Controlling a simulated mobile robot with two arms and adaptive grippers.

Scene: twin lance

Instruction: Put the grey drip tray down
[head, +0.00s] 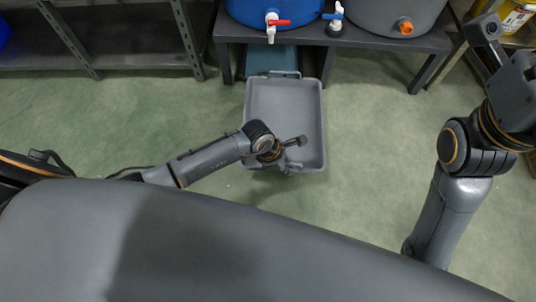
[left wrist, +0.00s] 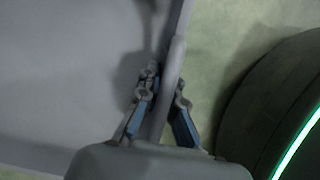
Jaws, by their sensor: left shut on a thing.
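The grey drip tray (head: 283,105) is a shallow, empty rectangular tray in front of a dark bench. Its near edge is by my left gripper (head: 290,156). In the left wrist view, the tray (left wrist: 60,70) fills the left side, and my left gripper (left wrist: 166,100) is shut on its rim bar, one finger on each side. A shadow shows by the tray's near edge; I cannot tell whether its base touches the floor. My right arm is at the right of the head view; the part at its upper end (head: 487,35) does not show clearly whether its jaws are open.
The dark bench (head: 310,32) carries a blue drum (head: 250,10) with a red-handled tap and a grey drum (head: 380,15). A teal object (head: 272,60) sits under the bench, beyond the tray. Dark shelving (head: 110,40) stands at left. Green floor (head: 150,125) is clear on both sides.

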